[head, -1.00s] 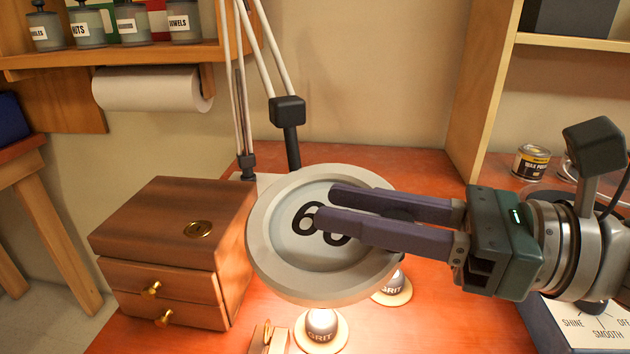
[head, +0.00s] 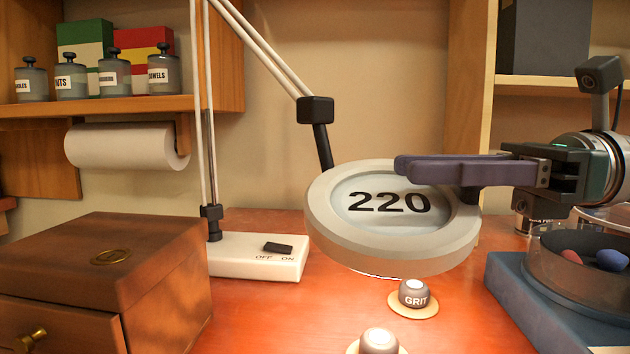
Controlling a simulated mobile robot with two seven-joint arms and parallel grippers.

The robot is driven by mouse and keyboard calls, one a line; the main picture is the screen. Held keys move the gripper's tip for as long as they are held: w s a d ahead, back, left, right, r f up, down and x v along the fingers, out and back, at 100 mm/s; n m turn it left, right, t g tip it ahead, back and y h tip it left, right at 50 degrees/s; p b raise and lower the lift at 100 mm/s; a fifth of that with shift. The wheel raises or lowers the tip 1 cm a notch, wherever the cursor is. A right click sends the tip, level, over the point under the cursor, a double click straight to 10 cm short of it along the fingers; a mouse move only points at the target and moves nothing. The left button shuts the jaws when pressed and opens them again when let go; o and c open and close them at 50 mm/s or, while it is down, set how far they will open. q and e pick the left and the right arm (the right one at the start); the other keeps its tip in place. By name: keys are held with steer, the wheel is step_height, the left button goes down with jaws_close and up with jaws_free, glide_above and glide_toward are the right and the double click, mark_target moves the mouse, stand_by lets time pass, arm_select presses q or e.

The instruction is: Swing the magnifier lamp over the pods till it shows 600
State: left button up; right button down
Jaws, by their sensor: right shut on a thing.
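The magnifier lamp has a round pale head (head: 325,232) tilted on a jointed white arm. Its lens (head: 350,222) shows 220 in black figures. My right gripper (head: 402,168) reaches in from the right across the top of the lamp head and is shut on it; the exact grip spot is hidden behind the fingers. Another pod (head: 379,343) is nearer, cut off by the bottom edge. A pale rim under the head is mostly hidden. My left gripper is not in view.
The white lamp base (head: 235,258) with an OFF/ON switch stands behind left. A wooden drawer box (head: 160,260) fills the near left. A blue machine (head: 510,295) with a round bowl of coloured pieces stands at right. Red bench top lies clear between.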

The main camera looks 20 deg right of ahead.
steer(key=c, duration=0.6)
jaws_free()
steer(key=b+v, duration=0.3)
steer(key=v, duration=0.7)
steer(key=shift+s+a, duration=0.1)
